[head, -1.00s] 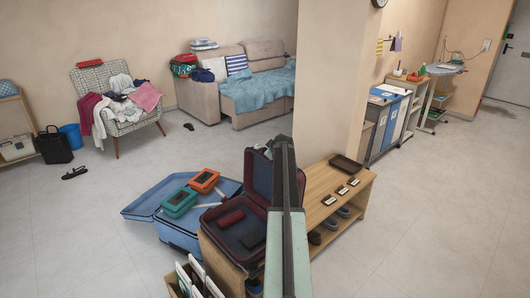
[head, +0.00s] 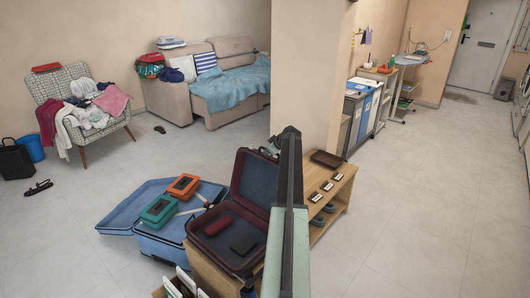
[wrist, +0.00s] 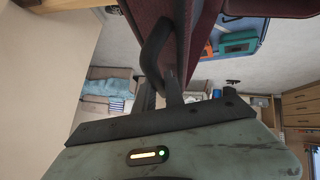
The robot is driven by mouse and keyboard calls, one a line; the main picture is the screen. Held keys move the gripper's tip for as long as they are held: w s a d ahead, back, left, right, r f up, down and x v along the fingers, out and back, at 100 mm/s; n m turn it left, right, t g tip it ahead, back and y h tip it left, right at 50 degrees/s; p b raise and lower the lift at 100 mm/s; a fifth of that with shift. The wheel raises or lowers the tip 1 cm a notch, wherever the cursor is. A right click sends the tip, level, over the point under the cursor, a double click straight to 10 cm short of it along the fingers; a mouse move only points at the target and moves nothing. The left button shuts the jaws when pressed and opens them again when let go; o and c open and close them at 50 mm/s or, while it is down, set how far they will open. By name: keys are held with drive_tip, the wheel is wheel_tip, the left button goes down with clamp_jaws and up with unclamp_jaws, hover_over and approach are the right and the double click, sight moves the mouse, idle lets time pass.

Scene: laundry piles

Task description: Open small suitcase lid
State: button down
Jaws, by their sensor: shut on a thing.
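The small dark red suitcase (head: 199,240) lies on a wooden stand with its lid (head: 262,180) raised, so the dark lining shows. My arm covers the lid's right side in the head view and hides my gripper there. In the wrist view my gripper (wrist: 164,92) is shut on the suitcase's black handle (wrist: 154,48), beside the dark red shell (wrist: 205,25). The exact contact is partly hidden by the fingers.
An open blue suitcase (head: 128,217) sits left of the small one, with a teal case (head: 159,210) and an orange case (head: 184,186) on it. A wooden shelf bench (head: 338,190) and a beige pillar (head: 308,80) stand close on the right. Floor beyond the bench is clear.

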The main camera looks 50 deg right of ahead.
drive_tip(key=c, duration=1.4)
unclamp_jaws()
drive_tip(key=shift+a, duration=0.1)
drive_tip(key=shift+c, duration=0.2)
drive_tip(key=shift+w+a, duration=0.15)
drive_tip(key=shift+w, duration=0.05)
drive_tip(key=shift+r, duration=0.1)
drive_tip(key=p+v, duration=0.5)
drive_tip(key=v, duration=0.3)
drive_tip(key=shift+s+p, duration=0.1)
drive_tip(key=shift+p, duration=0.2)
